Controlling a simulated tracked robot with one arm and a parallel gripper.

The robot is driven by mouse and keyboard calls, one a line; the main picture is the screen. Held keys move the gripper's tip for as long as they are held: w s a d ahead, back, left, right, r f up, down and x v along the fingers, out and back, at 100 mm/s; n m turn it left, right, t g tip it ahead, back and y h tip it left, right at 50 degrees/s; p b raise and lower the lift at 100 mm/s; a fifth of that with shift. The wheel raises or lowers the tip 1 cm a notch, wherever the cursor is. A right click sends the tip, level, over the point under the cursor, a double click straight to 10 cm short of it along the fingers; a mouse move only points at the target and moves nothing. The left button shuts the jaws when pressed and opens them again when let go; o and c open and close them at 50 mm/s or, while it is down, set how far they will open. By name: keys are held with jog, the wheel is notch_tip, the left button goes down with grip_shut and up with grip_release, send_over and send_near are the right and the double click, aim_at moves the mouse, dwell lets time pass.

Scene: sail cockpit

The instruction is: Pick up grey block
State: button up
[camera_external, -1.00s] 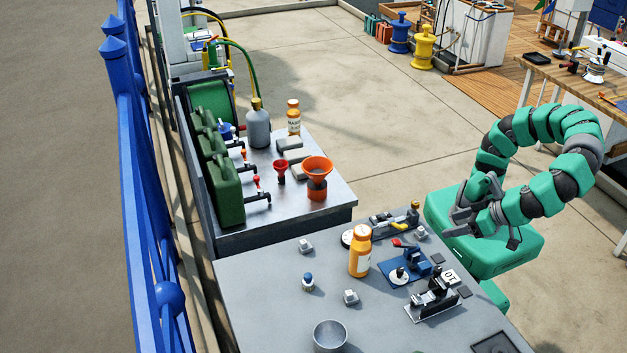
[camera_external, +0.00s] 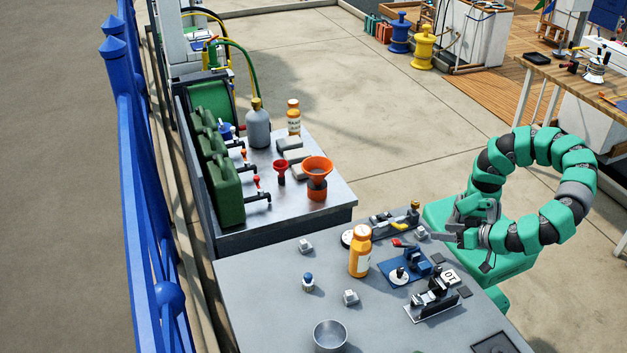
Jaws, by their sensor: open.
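Several small light-grey blocks lie on the near grey table: one at the far left (camera_external: 305,246), one at the front (camera_external: 350,297), and one at the back right (camera_external: 421,232), near the table edge. My gripper (camera_external: 444,237) is open at the table's back right edge, pointing left. It is close to the back right block in the picture; I cannot tell whether it touches it. Nothing shows between the fingers. Larger grey blocks (camera_external: 296,156) lie on the rear bench, well away from my gripper.
An orange bottle (camera_external: 360,254) stands mid-table. A blue fixture (camera_external: 405,265), a black clamp device (camera_external: 433,298) and a brass-ended fitting (camera_external: 392,222) crowd the right side. A metal cup (camera_external: 330,337) and a blue-capped piece (camera_external: 308,282) stand in front. The table's left part is mostly clear.

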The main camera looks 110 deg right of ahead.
aim_at(423, 229)
jog(key=shift+b+x, duration=0.8)
jog(key=shift+x, duration=2.55)
jog(key=shift+s+f, duration=0.1)
grip_shut()
